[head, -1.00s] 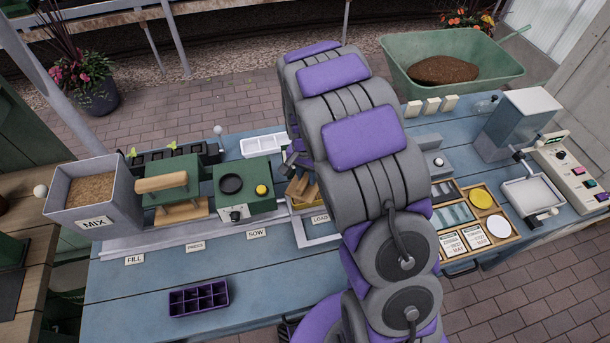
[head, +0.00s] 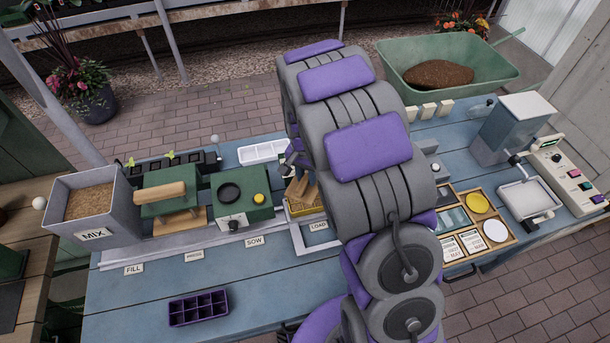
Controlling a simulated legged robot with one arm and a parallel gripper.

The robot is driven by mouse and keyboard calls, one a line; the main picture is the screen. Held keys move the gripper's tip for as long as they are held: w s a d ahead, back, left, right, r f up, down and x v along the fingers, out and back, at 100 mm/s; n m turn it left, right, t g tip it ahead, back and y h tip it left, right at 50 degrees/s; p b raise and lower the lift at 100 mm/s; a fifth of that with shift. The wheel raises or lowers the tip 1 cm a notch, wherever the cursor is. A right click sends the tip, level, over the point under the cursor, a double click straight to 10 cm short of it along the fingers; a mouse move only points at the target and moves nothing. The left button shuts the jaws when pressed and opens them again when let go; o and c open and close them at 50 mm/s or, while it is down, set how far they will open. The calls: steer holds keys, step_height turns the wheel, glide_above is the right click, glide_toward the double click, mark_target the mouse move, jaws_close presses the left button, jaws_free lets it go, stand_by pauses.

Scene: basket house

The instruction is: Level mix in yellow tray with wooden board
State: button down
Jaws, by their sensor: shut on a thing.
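The yellow tray (head: 308,211) sits at the LOAD spot on the blue bench, partly hidden behind my arm. Brown mix shows inside it. The wooden board (head: 301,190) stands over the tray at its left part, tilted, its lower edge at or near the mix; contact cannot be made out. My gripper (head: 297,164) is above the tray, shut on the wooden board. My arm hides the fingertips in part and the right side of the tray.
The MIX bin (head: 90,200), a green press (head: 170,193) and a green sow unit (head: 240,197) stand left of the tray. A purple cell tray (head: 198,308) lies in front. A wooden organiser (head: 473,245) is right of my arm.

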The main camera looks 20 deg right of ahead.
steer(key=shift+r, duration=0.9)
steer(key=shift+a+r+p, duration=0.2)
steer(key=shift+r+p, duration=0.7)
steer(key=shift+r, duration=0.95)
steer(key=shift+d, duration=0.15)
